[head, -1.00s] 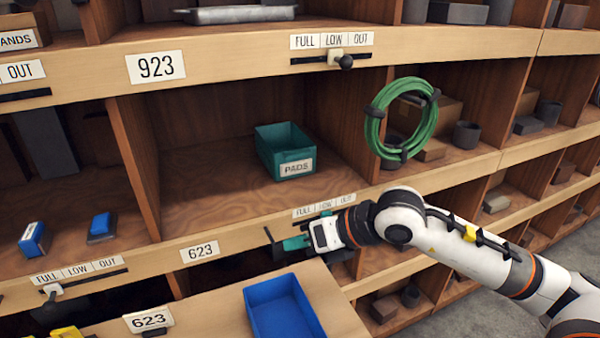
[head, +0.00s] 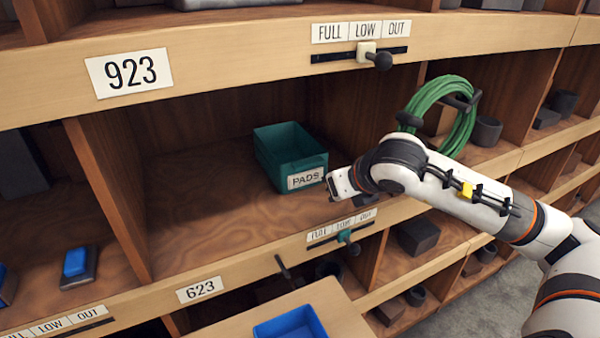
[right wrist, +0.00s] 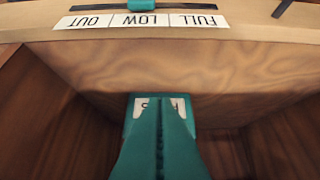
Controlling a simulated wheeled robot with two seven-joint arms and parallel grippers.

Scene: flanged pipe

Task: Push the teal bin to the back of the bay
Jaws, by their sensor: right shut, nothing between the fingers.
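The teal bin (head: 290,150) with a PADS label on its front stands on the floor of the open bay (head: 200,205) above the 623 plate, with dark bare floor behind and beside it. My right gripper (head: 331,184) is at the right end of the bin's front face, just inside the bay's front edge. In the right wrist view its teal fingers (right wrist: 161,125) are shut together with nothing between them. They overlap the bin's label (right wrist: 178,103) there and hide much of the bin. I cannot tell whether the fingertips touch it. My left gripper is not in view.
A FULL/LOW/OUT slider (head: 347,236) with a teal knob sits on the front rail below the bay. A divider and a green hose coil (head: 440,112) stand to the right.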

